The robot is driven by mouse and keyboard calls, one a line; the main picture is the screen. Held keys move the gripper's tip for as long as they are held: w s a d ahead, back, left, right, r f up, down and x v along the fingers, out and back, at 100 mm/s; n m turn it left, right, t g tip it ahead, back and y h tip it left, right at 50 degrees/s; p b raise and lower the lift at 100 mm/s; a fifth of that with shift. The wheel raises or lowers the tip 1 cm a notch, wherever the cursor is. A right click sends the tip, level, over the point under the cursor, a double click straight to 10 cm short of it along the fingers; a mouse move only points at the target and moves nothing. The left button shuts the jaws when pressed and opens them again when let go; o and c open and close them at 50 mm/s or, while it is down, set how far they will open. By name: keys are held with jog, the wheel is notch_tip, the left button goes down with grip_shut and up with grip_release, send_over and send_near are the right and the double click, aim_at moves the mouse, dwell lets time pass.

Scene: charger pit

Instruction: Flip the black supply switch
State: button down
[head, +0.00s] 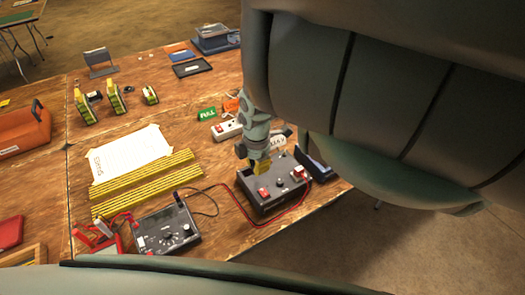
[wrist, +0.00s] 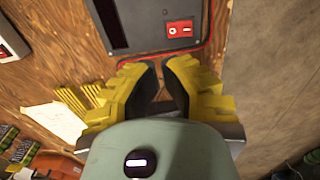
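The black supply box (head: 275,205) stands near the table's right edge in the head view. A red switch (head: 263,193) sits on its top face, and a second red and white part (head: 299,173) sits farther right. My gripper (head: 262,168) hangs over the box's back left part, close to the red switch; contact cannot be told. In the wrist view a dark box (wrist: 140,25) with a red rocker switch (wrist: 180,29) lies beyond the fingertips. My gripper (wrist: 162,68) has yellow fingers whose dark pads nearly meet at the tips, with nothing seen between them.
A dark meter (head: 167,230) with leads stands front left, and a red cable (head: 235,212) runs to the box. Yellow strips (head: 150,183) and a white sheet (head: 128,157) lie left. A white switch unit (head: 227,129) is behind. My arm hides the right side.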

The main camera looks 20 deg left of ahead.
notch_tip(320, 180, up, 6)
jog(key=p, duration=0.1)
jog(key=shift+w+a+r+p, duration=0.15)
jog(key=shift+w+p, duration=0.2)
jog(key=shift+p, duration=0.05)
jog(key=shift+a, duration=0.1)
